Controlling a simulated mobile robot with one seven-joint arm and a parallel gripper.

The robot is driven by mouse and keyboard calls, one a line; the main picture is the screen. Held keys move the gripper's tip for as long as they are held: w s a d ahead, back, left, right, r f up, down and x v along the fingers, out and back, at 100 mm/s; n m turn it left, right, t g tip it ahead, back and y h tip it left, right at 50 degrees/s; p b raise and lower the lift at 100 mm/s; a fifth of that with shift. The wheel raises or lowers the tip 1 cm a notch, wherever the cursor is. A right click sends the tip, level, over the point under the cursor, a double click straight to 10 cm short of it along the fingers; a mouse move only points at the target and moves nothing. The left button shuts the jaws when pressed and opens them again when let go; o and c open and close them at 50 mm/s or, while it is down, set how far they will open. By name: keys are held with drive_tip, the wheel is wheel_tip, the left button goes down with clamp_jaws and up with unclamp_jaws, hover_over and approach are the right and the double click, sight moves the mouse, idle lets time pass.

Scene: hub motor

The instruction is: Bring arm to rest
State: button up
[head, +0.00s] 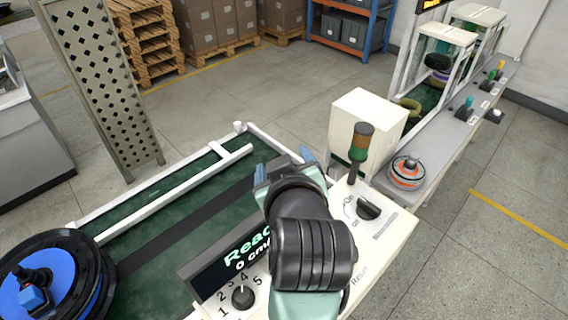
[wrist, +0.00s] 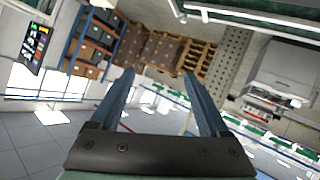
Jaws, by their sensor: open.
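My gripper (head: 283,166) is raised above the green-topped bench in the head view, pointing away from my body. Its two blue fingers stand apart in the wrist view (wrist: 160,88), with nothing between them. My arm covers part of the control panel and display below it. The wrist view is tilted and looks out over the room, towards shelves and stacked boxes.
A blue hub wheel (head: 42,283) lies at the bench's left. The panel has a numbered knob (head: 243,297), a black switch (head: 369,207) and a signal light (head: 361,150). A white box (head: 366,122) and an orange-ringed part (head: 407,173) stand at right.

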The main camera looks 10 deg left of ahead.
drive_tip(key=shift+w+r, duration=0.1)
drive_tip(key=shift+r, duration=0.15)
idle(0.3)
